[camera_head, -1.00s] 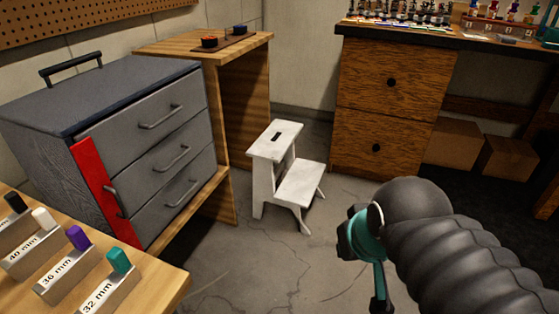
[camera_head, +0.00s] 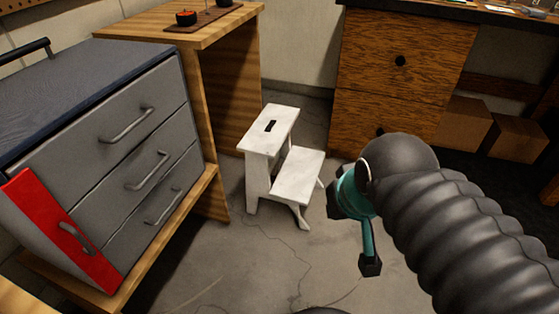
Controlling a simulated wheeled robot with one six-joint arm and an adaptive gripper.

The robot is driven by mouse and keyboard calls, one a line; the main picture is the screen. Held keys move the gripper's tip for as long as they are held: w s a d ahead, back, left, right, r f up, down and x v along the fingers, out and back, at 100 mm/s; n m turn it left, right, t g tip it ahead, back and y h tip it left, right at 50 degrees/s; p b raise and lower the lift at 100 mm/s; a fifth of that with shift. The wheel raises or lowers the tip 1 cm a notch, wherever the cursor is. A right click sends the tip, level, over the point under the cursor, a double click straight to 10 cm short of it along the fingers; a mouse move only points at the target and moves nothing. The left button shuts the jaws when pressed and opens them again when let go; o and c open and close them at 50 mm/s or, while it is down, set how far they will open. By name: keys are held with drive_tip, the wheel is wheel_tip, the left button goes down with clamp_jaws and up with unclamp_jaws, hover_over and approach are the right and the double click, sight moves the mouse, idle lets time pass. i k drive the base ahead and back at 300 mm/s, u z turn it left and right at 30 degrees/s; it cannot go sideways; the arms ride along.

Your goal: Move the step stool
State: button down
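The white step stool (camera_head: 297,176) stands upright on the concrete floor near the middle of the view. It has a top step with a dark slot and a lower step on its right side. My arm, in a dark ribbed sleeve, reaches in from the right. Its teal end part and small dark gripper (camera_head: 370,265) hang to the right of the stool and nearer to me, apart from it in the picture. The fingers are too small and dark to show whether they are open or shut.
A grey tool chest (camera_head: 120,150) with a red strip stands at left, beside a wooden bench (camera_head: 235,95). A wooden drawer cabinet (camera_head: 395,75) stands behind right. Cardboard boxes (camera_head: 463,127) sit under the desk. The floor (camera_head: 250,275) in front of the stool is clear.

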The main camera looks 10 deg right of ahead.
sight(268, 140)
drive_tip(key=z, duration=0.6)
drive_tip(key=i, duration=0.85)
drive_tip(key=u, duration=0.25)
